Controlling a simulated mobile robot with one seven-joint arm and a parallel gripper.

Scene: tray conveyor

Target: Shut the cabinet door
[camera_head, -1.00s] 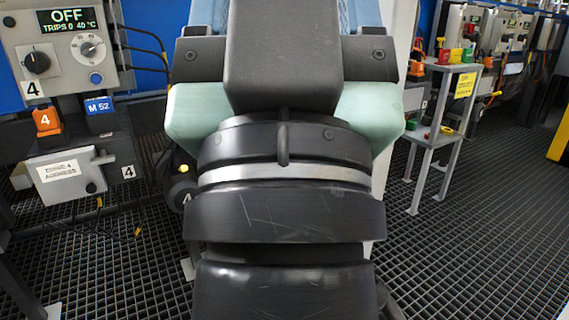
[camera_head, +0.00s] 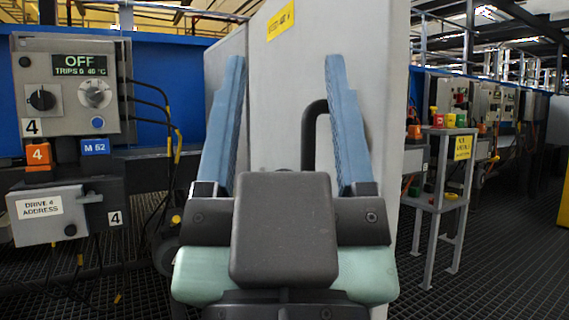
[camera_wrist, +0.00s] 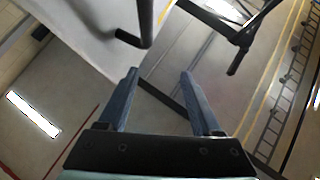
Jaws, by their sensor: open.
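The cabinet door (camera_head: 375,100) is a tall pale grey panel in the middle of the head view, with a black bar handle (camera_head: 308,140). Its lower part is hidden behind my gripper and arm. My gripper (camera_head: 286,62) points up in the head view, its two blue fingers wide apart with nothing between them. The handle shows between the fingers in that view, nearer the right one. In the wrist view the door (camera_wrist: 88,28) is at the upper left. The handle (camera_wrist: 146,22) there lies beyond the fingertips of my gripper (camera_wrist: 159,72), apart from them.
A control box (camera_head: 70,85) reading OFF and a smaller grey box (camera_head: 45,213) labelled Drive 4 Address stand at the left. A grey stand (camera_head: 445,195) with coloured buttons is at the right. Dark grated floor (camera_head: 500,260) lies open around it.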

